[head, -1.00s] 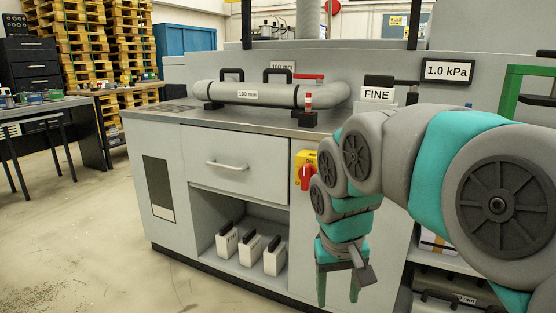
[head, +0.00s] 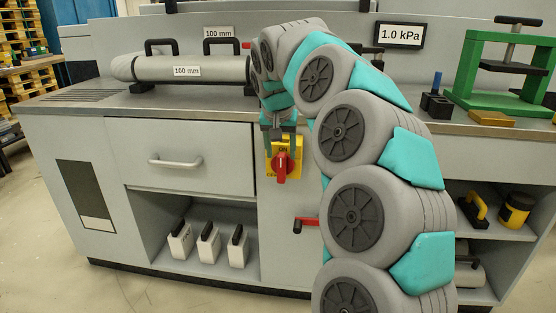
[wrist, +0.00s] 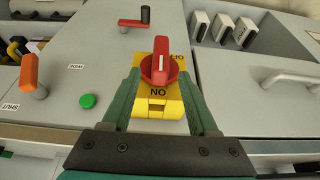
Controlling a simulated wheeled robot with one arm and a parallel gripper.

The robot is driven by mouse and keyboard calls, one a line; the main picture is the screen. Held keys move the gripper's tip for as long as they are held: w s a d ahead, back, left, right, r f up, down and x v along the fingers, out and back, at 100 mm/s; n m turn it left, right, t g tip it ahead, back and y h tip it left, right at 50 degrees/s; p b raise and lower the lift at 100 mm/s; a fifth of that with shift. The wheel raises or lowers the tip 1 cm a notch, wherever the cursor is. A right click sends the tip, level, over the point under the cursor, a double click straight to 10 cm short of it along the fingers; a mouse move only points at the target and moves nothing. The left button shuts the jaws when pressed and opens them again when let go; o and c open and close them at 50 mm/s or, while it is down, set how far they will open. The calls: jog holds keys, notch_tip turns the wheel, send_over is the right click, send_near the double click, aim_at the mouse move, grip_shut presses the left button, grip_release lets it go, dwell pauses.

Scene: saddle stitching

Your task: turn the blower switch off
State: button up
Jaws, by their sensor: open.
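The blower switch is a red rotary knob (head: 281,166) on a yellow plate (head: 271,148) on the cabinet front. The knob also shows in the wrist view (wrist: 160,69), where the picture is upside down. My gripper (head: 282,150) is open, pointing down at the switch from above. In the wrist view its green fingers (wrist: 159,76) stand on both sides of the knob and plate. I cannot tell whether they touch the knob.
A red-handled lever (head: 306,223) juts out below right of the switch. The wrist view shows an orange-handled lever (wrist: 29,74) and a green button (wrist: 88,101). A drawer handle (head: 175,162) is to the left. The worktop (head: 110,103) overhangs above, with a grey pipe on it.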

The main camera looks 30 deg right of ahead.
aim_at(281, 156)
jog(key=shift+x, duration=2.35)
grip_shut()
